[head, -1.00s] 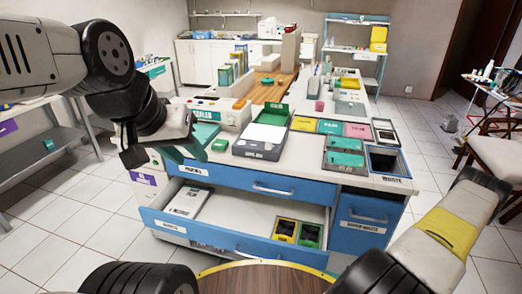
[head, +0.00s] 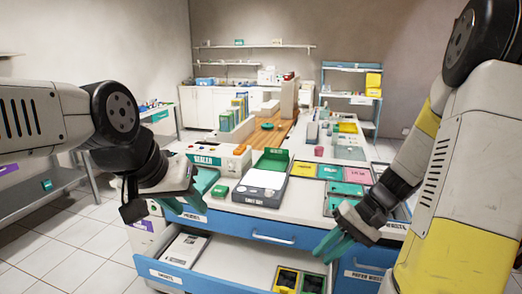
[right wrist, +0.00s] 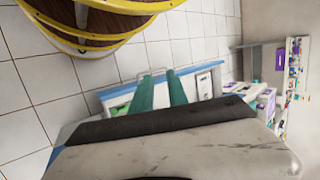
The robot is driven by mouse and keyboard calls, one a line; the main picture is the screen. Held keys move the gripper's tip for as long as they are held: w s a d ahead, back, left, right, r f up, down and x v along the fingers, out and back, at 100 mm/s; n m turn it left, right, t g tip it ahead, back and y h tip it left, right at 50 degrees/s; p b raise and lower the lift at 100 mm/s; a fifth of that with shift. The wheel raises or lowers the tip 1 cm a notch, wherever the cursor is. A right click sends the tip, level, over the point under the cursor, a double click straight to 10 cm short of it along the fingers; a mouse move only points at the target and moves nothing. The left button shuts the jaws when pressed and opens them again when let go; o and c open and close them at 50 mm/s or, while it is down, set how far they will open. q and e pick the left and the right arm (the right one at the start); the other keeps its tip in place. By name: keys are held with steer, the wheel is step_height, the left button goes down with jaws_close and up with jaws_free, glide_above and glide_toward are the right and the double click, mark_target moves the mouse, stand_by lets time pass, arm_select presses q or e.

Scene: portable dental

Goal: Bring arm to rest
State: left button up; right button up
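My left gripper (head: 187,194) hangs at the left front edge of the workbench (head: 300,215), with its teal fingers apart and nothing seen between them. My right arm (head: 440,190) comes in from the upper right and bends down. My right gripper (head: 335,243) is over the front of the bench at the right, above the open drawer's right part. In the right wrist view its two teal fingers (right wrist: 159,92) stand apart with a gap between them and hold nothing. The fingertips of both grippers are partly hidden in the head view.
A grey case with a green lid (head: 262,185), a sealer (head: 215,160) and coloured trays (head: 330,172) stand on the bench.

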steer(key=s+a+r+n+t+h, duration=0.1)
steer(key=s+r+t+h, duration=0.1)
steer(key=r, duration=0.7)
steer(key=s+a+r+n+t+h, duration=0.1)
steer(key=s+r+t+h, duration=0.2)
steer(key=r, duration=0.6)
steer(key=shift+s+r+t+h, duration=0.3)
steer(key=shift+s+t, duration=0.4)
steer(key=shift+t, duration=0.3)
